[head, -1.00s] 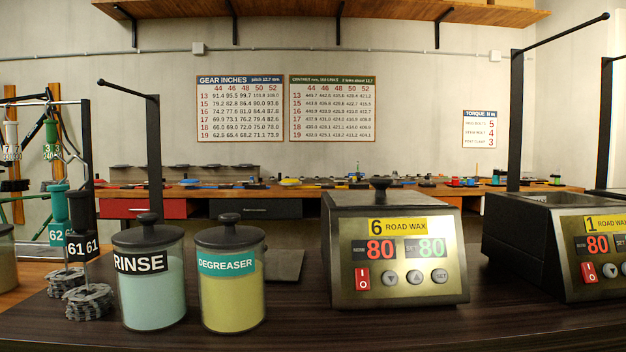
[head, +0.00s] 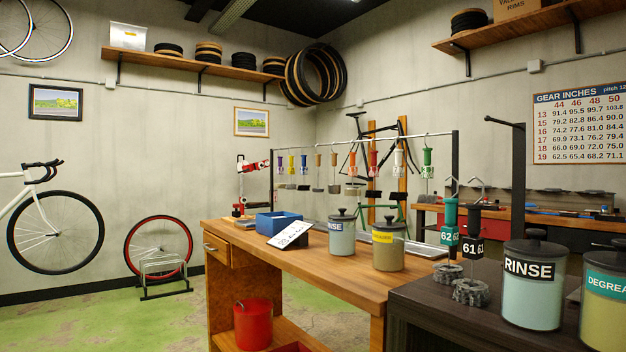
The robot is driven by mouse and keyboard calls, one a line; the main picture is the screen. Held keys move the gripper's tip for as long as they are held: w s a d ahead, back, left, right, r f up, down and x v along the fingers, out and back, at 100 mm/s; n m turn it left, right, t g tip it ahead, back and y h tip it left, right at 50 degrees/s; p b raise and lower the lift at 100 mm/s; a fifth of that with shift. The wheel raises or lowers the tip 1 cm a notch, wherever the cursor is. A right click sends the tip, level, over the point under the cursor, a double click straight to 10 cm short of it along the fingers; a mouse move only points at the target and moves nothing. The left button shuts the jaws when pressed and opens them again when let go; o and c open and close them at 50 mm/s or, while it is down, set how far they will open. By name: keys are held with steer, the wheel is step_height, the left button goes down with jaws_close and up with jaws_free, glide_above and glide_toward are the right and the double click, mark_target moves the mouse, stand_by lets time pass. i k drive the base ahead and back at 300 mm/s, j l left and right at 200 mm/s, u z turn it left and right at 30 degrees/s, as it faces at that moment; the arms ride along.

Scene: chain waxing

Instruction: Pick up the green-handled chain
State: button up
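A green-handled hanger (head: 427,162) hangs at the right end of the metal rail, with a small number tag; its lower end is partly hidden. A teal-green handle marked 62 (head: 449,222) stands closer, with a hook on top and a coiled grey chain (head: 447,273) below it at the dark counter's left end. A black handle marked 61 (head: 473,232) stands right beside it with its own coiled chain (head: 472,292). My gripper is not in view.
A wooden workbench (head: 335,262) carries a rinse jar (head: 342,236), a yellow jar (head: 388,248), a blue box (head: 279,223) and a white sign (head: 291,234). Rinse (head: 533,285) and degreaser (head: 604,300) jars stand on the dark counter (head: 425,300).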

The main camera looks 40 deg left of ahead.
mark_target(428, 172)
steer(key=u, duration=1.05)
steer(key=z, duration=0.7)
steer(key=i+j+z, duration=0.1)
steer(key=j+z, duration=0.65)
steer(key=j, duration=0.2)
steer(key=j+z, duration=0.4)
steer(key=k+j, duration=0.05)
